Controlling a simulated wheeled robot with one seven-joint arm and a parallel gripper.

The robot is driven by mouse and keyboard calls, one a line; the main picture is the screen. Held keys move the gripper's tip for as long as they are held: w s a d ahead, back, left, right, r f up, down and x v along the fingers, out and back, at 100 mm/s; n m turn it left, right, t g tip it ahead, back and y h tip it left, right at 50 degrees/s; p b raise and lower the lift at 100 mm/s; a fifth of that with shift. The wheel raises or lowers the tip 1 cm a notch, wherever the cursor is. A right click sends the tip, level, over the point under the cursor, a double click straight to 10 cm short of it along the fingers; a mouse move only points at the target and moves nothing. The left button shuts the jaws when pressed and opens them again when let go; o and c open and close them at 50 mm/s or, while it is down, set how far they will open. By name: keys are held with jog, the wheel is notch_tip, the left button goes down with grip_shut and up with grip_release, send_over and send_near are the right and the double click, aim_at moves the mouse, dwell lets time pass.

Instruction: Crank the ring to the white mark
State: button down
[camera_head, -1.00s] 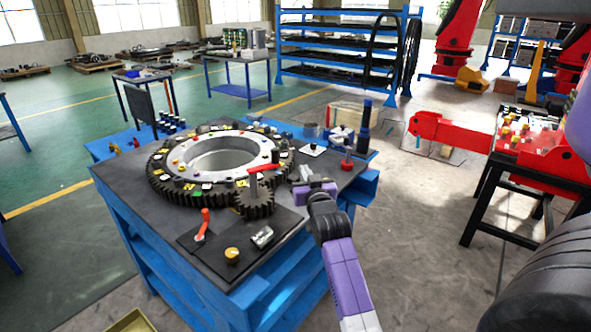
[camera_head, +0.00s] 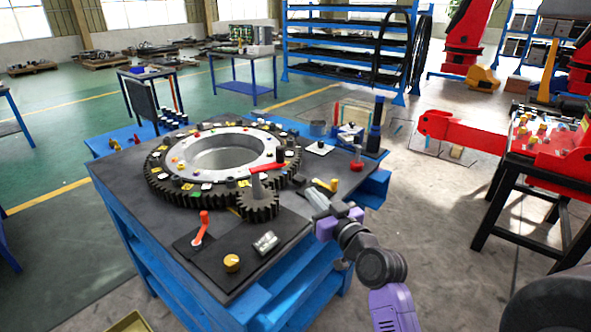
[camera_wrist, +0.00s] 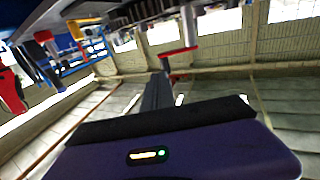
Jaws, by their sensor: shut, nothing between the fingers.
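The ring (camera_head: 157,178) is a large dark toothed ring lying flat on the blue bench, with coloured blocks and small plates around it. It surrounds a pale inner ring (camera_head: 181,157). A small pinion gear (camera_head: 258,205) sits at its near right edge, with a red crank arm (camera_head: 267,167) on top. The crank also shows in the wrist view (camera_wrist: 178,52). Several pale plates lie on the ring; I cannot tell which is the white mark. My gripper (camera_head: 313,196) is shut and empty, right of the pinion and apart from the crank.
A dark plate at the bench front carries a red lever (camera_head: 203,226), a yellow knob (camera_head: 232,262) and a small glass-like block (camera_head: 266,243). A yellow-handled piece (camera_head: 328,185) is just behind my gripper. A red knob (camera_head: 357,160) and dark post (camera_head: 376,125) stand at the right.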

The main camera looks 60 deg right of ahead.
aim_at(285, 165)
jog(key=p+x, duration=0.3)
jog(key=x, duration=0.9)
jog(key=shift+w+d+p, duration=0.25)
jog(key=shift+p, duration=0.15)
jog(key=shift+w+d, duration=0.4)
jog(key=shift+w, duration=0.15)
jog(key=shift+d+f+n+b, duration=0.15)
jog(key=shift+f+n+b, duration=0.15)
jog(key=shift+b, duration=0.75)
jog(key=shift+r, duration=0.15)
jog(key=shift+w+d+t+y+b, duration=0.15)
jog(key=shift+t+y+b, duration=0.25)
jog(key=shift+b, duration=0.55)
jog(key=shift+w+d+n+t+y+b, duration=0.55)
jog(key=shift+n+y+b, duration=0.45)
jog(key=shift+b, duration=1.75)
jog(key=shift+w+d+n+t+y+b, duration=0.3)
jog(key=shift+w+d+n+y+b, duration=0.65)
jog(key=shift+b, duration=1.75)
jog(key=shift+w+d+n+t+y+b, duration=0.25)
jog(key=shift+n+t+y+b, duration=0.25)
jog(key=shift+y+b, duration=1.6)
jog(key=shift+h+b, duration=0.65)
jog(key=shift+b, duration=0.1)
